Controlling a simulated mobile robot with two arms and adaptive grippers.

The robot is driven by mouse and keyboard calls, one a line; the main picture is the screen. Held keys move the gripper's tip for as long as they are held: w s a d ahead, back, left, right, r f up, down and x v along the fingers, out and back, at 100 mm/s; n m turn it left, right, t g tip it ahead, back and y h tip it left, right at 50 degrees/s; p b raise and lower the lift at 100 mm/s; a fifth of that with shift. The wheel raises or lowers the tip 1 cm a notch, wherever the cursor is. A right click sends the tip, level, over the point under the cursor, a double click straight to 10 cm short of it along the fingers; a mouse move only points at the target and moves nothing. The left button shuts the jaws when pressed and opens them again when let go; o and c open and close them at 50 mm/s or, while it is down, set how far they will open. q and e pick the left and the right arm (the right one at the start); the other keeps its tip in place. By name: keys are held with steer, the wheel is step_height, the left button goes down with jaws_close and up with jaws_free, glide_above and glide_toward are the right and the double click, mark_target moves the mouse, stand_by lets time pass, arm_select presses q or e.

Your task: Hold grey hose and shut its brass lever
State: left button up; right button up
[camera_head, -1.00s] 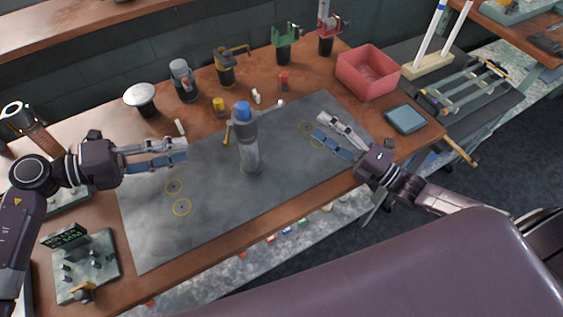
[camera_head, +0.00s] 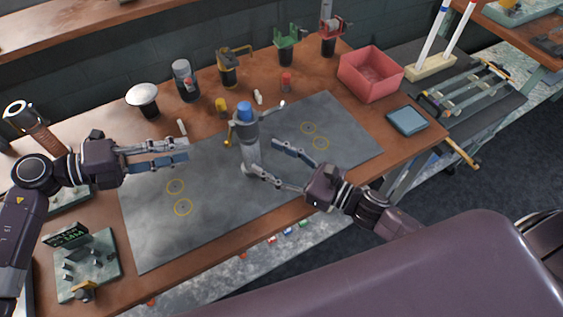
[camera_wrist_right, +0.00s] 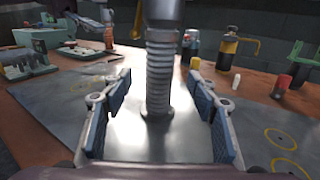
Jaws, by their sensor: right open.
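The grey hose (camera_head: 247,150) stands upright on the dark mat, with a blue cap on top. Its brass lever (camera_head: 228,139) sticks out on the left side near the top. In the right wrist view the ribbed hose (camera_wrist_right: 160,75) stands between the fingertips of my right gripper (camera_wrist_right: 160,78), with gaps on both sides; its top is cut off. In the head view my right gripper (camera_head: 265,160) is open at the hose's lower part. My left gripper (camera_head: 187,150) is open and empty, left of the hose and apart from it.
The mat (camera_head: 225,210) is mostly clear, with yellow ring marks. A red bin (camera_head: 372,92) and a blue pad (camera_head: 407,121) are at the right. Several clamps and small coloured pieces line the back. A green fixture board (camera_head: 100,278) sits at the front left.

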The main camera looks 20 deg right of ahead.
mark_target(258, 152)
steer(key=shift+x, duration=2.4)
steer(key=shift+s, duration=0.1)
